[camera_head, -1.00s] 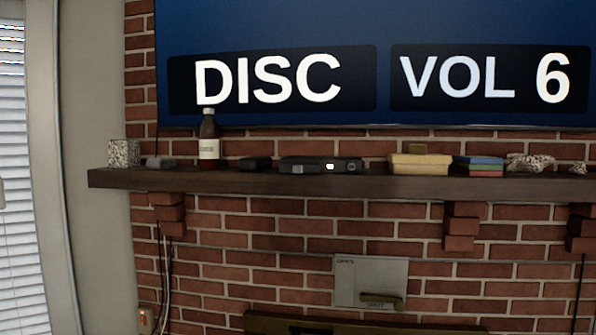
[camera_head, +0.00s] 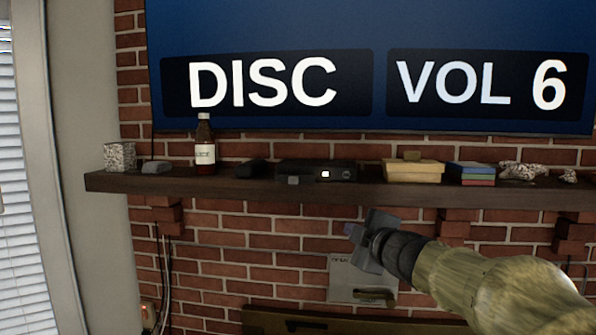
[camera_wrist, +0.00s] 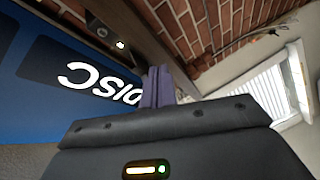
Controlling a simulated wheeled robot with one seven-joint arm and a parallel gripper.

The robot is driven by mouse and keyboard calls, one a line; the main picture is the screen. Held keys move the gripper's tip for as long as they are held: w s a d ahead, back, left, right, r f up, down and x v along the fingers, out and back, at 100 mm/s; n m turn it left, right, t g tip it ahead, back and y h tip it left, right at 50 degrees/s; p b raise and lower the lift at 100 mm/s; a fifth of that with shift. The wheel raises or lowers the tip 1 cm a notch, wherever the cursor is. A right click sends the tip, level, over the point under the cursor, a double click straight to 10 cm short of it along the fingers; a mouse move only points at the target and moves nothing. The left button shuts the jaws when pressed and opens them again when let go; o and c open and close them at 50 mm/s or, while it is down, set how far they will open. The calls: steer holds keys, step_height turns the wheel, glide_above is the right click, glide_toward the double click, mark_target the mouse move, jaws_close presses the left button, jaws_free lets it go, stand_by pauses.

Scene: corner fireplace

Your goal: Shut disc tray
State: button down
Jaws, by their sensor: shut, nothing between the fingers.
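The black disc player (camera_head: 328,172) sits on the wooden mantel shelf, with a small white light on its front. A small grey block (camera_head: 293,180), seemingly its disc tray, shows at the lower left of the front and appears to stick out over the shelf. My gripper (camera_head: 352,231) is shut and empty, below the shelf and to the right of the tray, apart from both. In the wrist view its fingers (camera_wrist: 157,87) are together, and the player's lit spot (camera_wrist: 120,45) shows beyond them at the upper left. The tray is not clear there.
A screen (camera_head: 380,30) hangs above. A grey wall panel (camera_head: 345,285) is below.

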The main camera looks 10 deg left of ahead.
mark_target(297, 181)
steer(key=s+a+r+n+g+y+p, duration=0.1)
steer(key=a+r+n+y, duration=0.3)
steer(key=r, duration=0.5)
steer(key=s+a+n+g, duration=0.1)
steer(key=a+n, duration=0.1)
steer(key=n, duration=0.1)
steer(key=shift+w+a, duration=0.1)
steer(key=shift+a, duration=0.1)
steer(key=p+x, duration=0.2)
steer(key=x, duration=0.2)
steer(key=w+d+p+x, duration=0.1)
steer(key=p+x, duration=0.1)
steer(key=x, duration=0.2)
steer(key=p+x, duration=0.2)
steer(key=x, duration=0.2)
steer(key=shift+w+d, duration=0.15)
steer(key=shift+d, duration=0.1)
steer(key=shift+w+f+p, duration=0.15)
steer(key=shift+w+p, duration=0.2)
steer(key=shift+w, duration=0.2)
